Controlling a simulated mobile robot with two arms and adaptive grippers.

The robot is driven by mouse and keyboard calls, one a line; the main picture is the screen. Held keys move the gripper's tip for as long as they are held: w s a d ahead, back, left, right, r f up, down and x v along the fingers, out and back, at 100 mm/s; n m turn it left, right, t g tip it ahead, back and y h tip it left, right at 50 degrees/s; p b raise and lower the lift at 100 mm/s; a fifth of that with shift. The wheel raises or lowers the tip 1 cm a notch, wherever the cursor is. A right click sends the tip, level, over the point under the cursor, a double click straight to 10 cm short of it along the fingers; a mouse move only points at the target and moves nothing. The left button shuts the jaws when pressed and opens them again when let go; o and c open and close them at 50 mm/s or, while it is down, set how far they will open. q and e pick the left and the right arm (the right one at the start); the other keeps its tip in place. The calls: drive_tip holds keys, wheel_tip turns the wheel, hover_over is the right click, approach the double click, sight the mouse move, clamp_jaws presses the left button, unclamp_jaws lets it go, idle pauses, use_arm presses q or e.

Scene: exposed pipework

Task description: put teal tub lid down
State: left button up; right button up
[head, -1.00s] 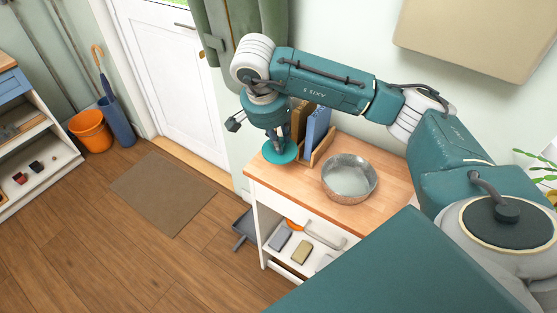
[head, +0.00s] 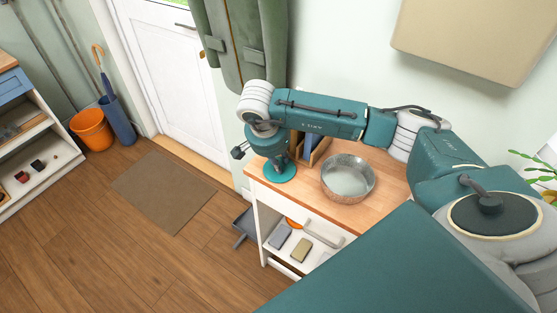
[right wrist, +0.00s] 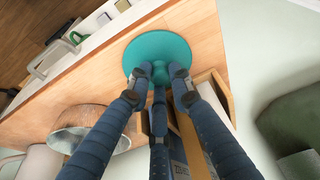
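The teal tub lid (head: 281,175) is a round disc at the left end of the wooden shelf top (head: 330,203). In the right wrist view the lid (right wrist: 157,45) lies flat and overlaps the line of the wood's edge. My right gripper (head: 281,163) points down at it. In that wrist view its three dark fingers (right wrist: 158,76) close around the lid's small teal middle knob. I cannot tell whether the lid touches the wood or is just above it. My left gripper is not in view.
A metal bowl (head: 348,178) stands on the wood right of the lid. Upright blue and tan items (head: 311,142) in a wooden holder are close behind the gripper. Sponges and a brush lie on the shelf below (head: 300,250). Some bare wood lies between lid and bowl.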

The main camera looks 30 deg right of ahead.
sight(272, 177)
drive_tip(key=o, duration=0.4)
drive_tip(key=shift+r, duration=0.15)
drive_tip(key=shift+a+r, duration=0.1)
drive_tip(key=shift+r, duration=0.15)
drive_tip(key=shift+b+v, duration=1)
drive_tip(key=shift+v, duration=4.7)
